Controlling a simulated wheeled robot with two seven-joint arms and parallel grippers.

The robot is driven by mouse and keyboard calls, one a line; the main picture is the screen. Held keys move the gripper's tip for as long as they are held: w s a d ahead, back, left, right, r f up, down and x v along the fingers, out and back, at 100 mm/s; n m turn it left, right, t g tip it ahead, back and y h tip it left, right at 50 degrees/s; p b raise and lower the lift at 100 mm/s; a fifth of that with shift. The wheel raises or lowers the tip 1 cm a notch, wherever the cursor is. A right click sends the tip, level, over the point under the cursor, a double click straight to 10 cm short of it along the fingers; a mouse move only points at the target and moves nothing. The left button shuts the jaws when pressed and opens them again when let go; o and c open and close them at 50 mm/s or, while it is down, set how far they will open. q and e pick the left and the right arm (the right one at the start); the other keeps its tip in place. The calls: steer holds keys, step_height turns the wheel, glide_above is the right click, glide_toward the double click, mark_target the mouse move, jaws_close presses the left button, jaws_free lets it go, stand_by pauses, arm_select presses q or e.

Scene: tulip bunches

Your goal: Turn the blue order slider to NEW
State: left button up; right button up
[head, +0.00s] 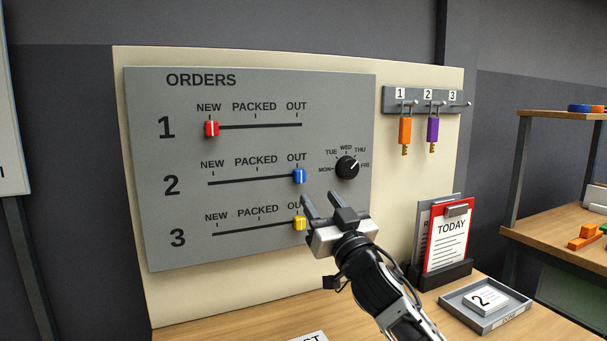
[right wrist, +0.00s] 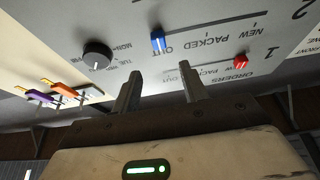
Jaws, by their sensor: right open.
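The blue order slider (head: 299,176) sits at the OUT end of row 2 on the grey ORDERS board (head: 240,240). The NEW mark of that row is at the left end of its slot. My right gripper (head: 319,197) is open and empty, just below and right of the blue slider in the head view. In the right wrist view, the blue slider (right wrist: 158,42) shows beyond the gap between the open fingers (right wrist: 160,76), apart from them. My left gripper is not in view.
A red slider (head: 211,128) is at NEW in row 1. A yellow slider (head: 299,223) is at OUT in row 3, close to my right gripper. A black day dial (head: 347,168) is right of the blue slider. Tagged hooks (head: 430,101) and a clipboard (head: 448,235) are further right.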

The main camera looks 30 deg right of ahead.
mark_target(301, 173)
steer(key=p+x, duration=0.1)
steer(key=x, duration=0.8)
jaws_close()
